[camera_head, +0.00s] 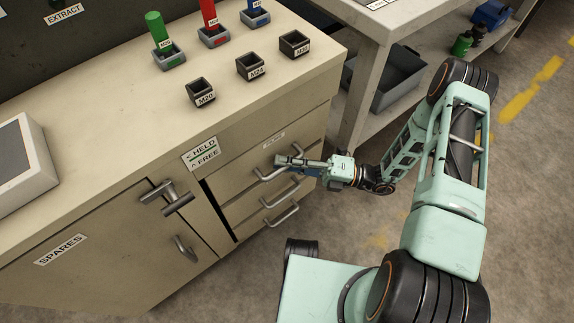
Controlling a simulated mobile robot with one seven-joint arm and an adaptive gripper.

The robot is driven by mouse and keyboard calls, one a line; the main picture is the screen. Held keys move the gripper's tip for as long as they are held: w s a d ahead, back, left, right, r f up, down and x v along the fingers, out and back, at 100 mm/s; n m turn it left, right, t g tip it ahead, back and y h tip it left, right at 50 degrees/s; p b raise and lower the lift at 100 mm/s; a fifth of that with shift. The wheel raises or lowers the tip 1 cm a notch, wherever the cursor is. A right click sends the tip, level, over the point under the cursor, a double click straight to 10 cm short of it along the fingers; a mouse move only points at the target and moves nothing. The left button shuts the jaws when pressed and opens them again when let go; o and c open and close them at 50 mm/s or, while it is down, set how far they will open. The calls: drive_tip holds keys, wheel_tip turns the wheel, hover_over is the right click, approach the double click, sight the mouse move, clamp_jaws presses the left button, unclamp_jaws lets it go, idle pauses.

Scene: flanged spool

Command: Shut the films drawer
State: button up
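A stack of drawers is set in the right part of the beige cabinet. The top drawer (234,181) has a small label (273,139) above it, too small to read, so I cannot confirm which drawer is the films one. Its bar handle (264,178) is partly behind my gripper (283,163). The gripper points left, at the right part of this handle; I cannot tell whether it touches it or whether its fingers are apart. A dark gap runs along the stack's left side. How far any drawer stands out is unclear.
Two lower handles (279,195) (283,217) stick out below. A lever (168,197) beside a HELD/FREE label (200,153) is at left, above the SPARES door (110,262). Small labelled bins (250,67) stand on the countertop. A grey bin (385,80) sits under the table at right.

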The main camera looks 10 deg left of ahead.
drive_tip(key=shift+o, duration=1.2)
drive_tip(key=shift+s, duration=0.1)
drive_tip(key=w+d+f, duration=0.1)
drive_tip(key=d, duration=1.1)
drive_tip(key=shift+f, duration=0.35)
